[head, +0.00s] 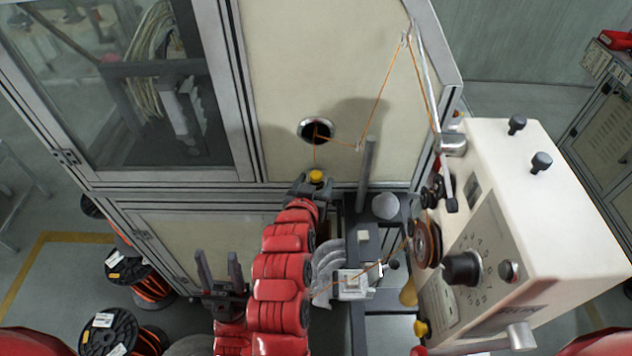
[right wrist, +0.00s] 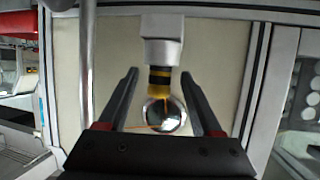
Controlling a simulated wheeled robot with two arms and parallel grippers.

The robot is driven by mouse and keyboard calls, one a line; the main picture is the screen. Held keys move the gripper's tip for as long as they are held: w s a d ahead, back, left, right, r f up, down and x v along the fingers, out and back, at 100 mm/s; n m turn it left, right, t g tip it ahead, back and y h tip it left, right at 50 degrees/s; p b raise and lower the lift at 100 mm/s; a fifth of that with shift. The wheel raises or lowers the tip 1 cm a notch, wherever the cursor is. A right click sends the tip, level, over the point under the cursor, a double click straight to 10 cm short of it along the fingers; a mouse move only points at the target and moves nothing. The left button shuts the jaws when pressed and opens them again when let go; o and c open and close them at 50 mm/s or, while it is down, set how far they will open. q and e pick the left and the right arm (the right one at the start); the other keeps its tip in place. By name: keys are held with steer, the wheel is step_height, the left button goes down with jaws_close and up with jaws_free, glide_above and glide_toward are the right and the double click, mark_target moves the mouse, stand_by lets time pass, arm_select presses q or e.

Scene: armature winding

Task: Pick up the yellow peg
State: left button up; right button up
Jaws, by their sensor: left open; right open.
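The yellow peg (head: 316,175) shows in the head view as a small yellow top below the round hole in the cabinet wall. In the right wrist view the peg (right wrist: 159,80) is yellow with black bands and joins a grey block (right wrist: 162,38). My right gripper (head: 313,187) is open, and its two dark fingers (right wrist: 160,74) are on either side of the peg with gaps on both sides. My left gripper (head: 219,268) is open and empty, fingers up, left of the red right arm. The peg's lower part is hidden in the head view.
An orange wire (head: 375,105) runs from the hole's metal ring (head: 317,130) over a guide arm. A vertical grey post (head: 366,170) stands right of the peg. The white winding machine (head: 540,210) fills the right side. Wire spools (head: 108,332) stand on the floor at left.

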mark_target(314, 172)
jaws_close()
steer(key=shift+r, duration=0.15)
steer(key=shift+r+p, duration=0.25)
steer(key=shift+p, duration=0.05)
steer(key=r+p, duration=0.2)
steer(key=r, duration=0.1)
steer(key=shift+s+a+r, duration=0.15)
steer(key=shift+s+r, duration=0.05)
steer(key=s+a, duration=0.1)
steer(key=s, duration=0.6)
steer(key=s+a, duration=0.2)
steer(key=s, duration=0.6)
steer(key=shift+s+a+r, duration=0.15)
steer(key=shift+a+r, duration=0.1)
steer(key=shift+r, duration=0.2)
